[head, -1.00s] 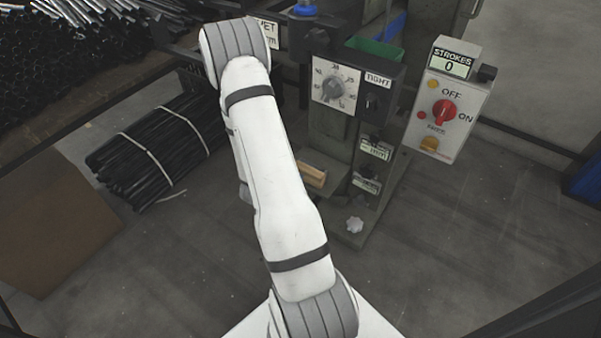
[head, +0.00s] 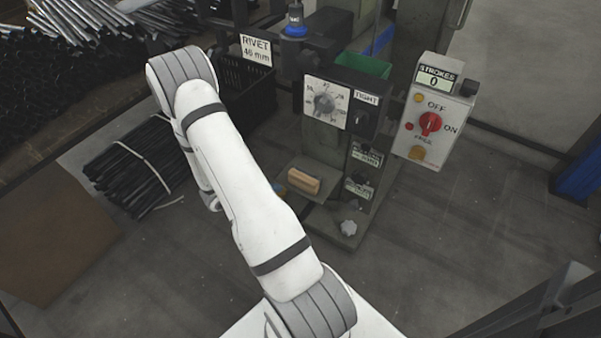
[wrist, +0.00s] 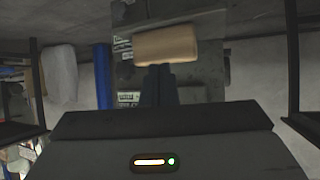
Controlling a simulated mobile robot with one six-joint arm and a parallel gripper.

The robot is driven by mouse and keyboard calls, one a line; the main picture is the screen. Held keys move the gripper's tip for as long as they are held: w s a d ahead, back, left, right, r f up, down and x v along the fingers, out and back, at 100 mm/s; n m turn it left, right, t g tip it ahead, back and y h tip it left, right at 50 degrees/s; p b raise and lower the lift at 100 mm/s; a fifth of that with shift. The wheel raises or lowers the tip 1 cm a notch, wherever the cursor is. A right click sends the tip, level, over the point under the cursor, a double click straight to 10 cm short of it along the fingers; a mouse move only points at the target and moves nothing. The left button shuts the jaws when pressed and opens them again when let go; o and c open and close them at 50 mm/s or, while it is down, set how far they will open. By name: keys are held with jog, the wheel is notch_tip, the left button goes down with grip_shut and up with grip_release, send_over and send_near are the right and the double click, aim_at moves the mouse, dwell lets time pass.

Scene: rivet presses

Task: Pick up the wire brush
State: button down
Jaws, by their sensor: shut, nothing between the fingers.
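A tan wooden block, which I take for the wire brush (head: 303,181), lies on a small ledge at the front of the rivet press. I cannot make out its bristles. In the wrist view the brush (wrist: 165,46) lies crosswise at the top centre, just beyond my fingertips. My gripper (wrist: 158,72) is shut and empty, its dark fingers together and pointing at the brush's near edge. I cannot tell how large the gap to the brush is. In the head view my white arm hides the gripper.
Bundled black rods (head: 140,165) lie on the floor at left. Floor at the lower right is open.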

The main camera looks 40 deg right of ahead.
aim_at(305, 176)
jog(key=shift+m+g+y, duration=0.4)
jog(key=shift+m+g, duration=0.3)
jog(key=d+b, duration=0.1)
jog(key=d, duration=0.3)
jog(key=s+d+b, duration=0.1)
jog(key=d+b, duration=0.1)
jog(key=d, duration=0.2)
jog(key=d+b, duration=0.1)
jog(key=d, duration=0.3)
jog(key=shift+s+d+f+b, duration=0.15)
jog(key=shift+s+d+b, duration=0.05)
jog(key=shift+d+b, duration=0.15)
jog(key=shift+a+f, duration=0.2)
jog(key=shift+f, duration=0.35)
jog(key=shift+s, duration=0.15)
